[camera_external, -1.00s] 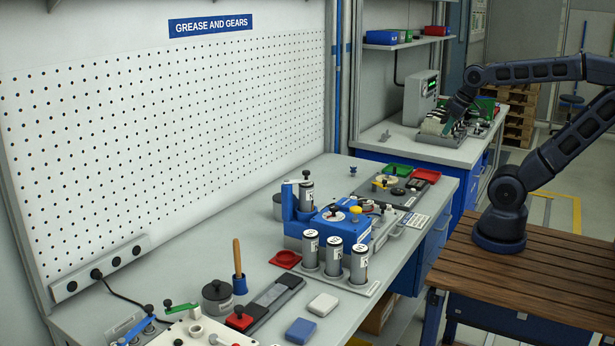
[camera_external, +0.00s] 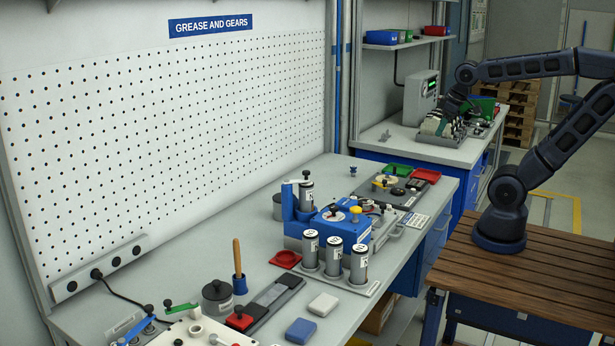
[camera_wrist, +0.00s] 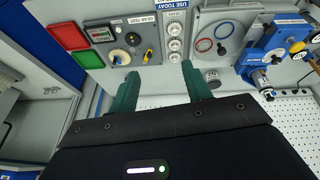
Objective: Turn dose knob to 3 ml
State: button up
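The dose knob appears to be the small black knob on the white dial (camera_external: 335,214) of the blue dispenser (camera_external: 326,229); its setting is too small to read. In the wrist view the blue dispenser (camera_wrist: 262,58) is at the right, with a white dial and black knob (camera_wrist: 298,47) near the picture's edge. My gripper (camera_wrist: 163,85) is open and empty, its two green fingers well apart. It is to the left of the dispenser in the wrist view and apart from it. In the external view my arm's end is small and dark against the far bench.
A gear test panel (camera_wrist: 112,32) with knobs, a red tray (camera_wrist: 68,37) and a green tray (camera_wrist: 88,59) lie left of the dispenser in the wrist view. Labelled cylinders (camera_external: 333,257) stand before the dispenser. A pegboard (camera_external: 170,120) backs the bench. A yellow knob (camera_external: 355,211) is beside the dial.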

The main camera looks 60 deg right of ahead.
jog(key=w+a+n+g+h, duration=0.1)
jog(key=w+a+n, duration=0.4)
jog(key=w+a, duration=0.15)
jog(key=n+g+y, duration=0.1)
jog(key=n+g, duration=0.2)
jog(key=n, duration=1.8)
send_over(334, 207)
notch_tip(334, 207, down, 8)
jog(key=f, duration=0.1)
notch_tip(334, 207, down, 10)
jog(key=shift+r, duration=0.15)
jog(key=c, duration=1)
